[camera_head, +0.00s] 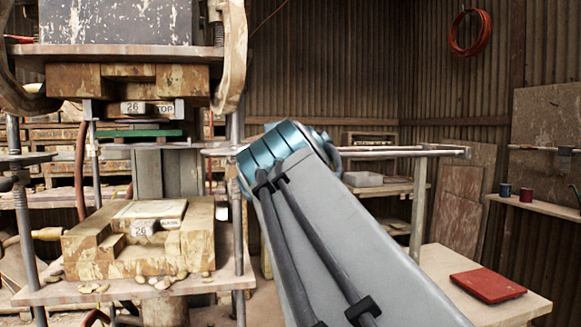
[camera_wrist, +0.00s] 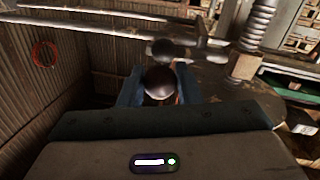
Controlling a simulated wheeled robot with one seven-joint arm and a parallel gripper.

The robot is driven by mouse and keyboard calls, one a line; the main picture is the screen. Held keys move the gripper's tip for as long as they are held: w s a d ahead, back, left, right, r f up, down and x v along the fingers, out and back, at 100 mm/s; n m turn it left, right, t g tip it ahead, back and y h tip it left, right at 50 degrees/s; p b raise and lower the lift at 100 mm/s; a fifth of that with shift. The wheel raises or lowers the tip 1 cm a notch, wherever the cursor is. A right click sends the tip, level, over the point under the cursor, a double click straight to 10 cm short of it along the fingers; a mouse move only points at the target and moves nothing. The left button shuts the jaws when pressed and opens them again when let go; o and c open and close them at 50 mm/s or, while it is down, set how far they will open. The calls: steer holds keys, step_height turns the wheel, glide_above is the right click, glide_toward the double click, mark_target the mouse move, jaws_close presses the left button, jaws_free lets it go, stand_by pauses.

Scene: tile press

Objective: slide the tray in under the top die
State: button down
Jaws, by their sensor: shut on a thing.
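The top die (camera_head: 182,82), a worn wooden block, hangs under the press plate at the upper left of the head view, with a "26 TOP" label below it. My gripper (camera_wrist: 160,92) has its blue fingers closed around a dark round knob (camera_wrist: 160,80) in the wrist view. A second dark knob (camera_wrist: 163,47) is just beyond it. I cannot tell what the held knob is fixed to. A thin green slab (camera_head: 140,133) shows below the top die in the head view; I cannot tell whether it is the tray. My arm hides the gripper in the head view.
The bottom die (camera_head: 195,245) sits on the lower press plate, with small bits scattered around it. Metal rails (camera_head: 400,152) run right from the press behind my arm. A red flat box (camera_head: 487,285) lies on a bench at the lower right. A threaded screw (camera_wrist: 256,30) rises nearby.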

steer(key=shift+a, duration=0.2)
stand_by(0.3)
steer(key=c, duration=1.1)
jaws_free()
steer(key=shift+a, duration=0.2)
steer(key=shift+r, duration=0.1)
steer(key=r, duration=0.2)
steer(key=d+r+p, duration=0.1)
steer(key=r, duration=0.1)
steer(key=shift+s+r, duration=0.1)
steer(key=shift+r, duration=0.15)
steer(key=d+r, duration=0.2)
steer(key=d, duration=0.1)
steer(key=s+d+r+p, duration=0.1)
steer(key=d+r, duration=0.1)
steer(key=d, duration=0.2)
steer(key=s+d+r+p, duration=0.1)
steer(key=d+r, duration=0.1)
steer(key=d, duration=0.1)
steer(key=shift+d+r, duration=0.2)
steer(key=shift+d, duration=0.15)
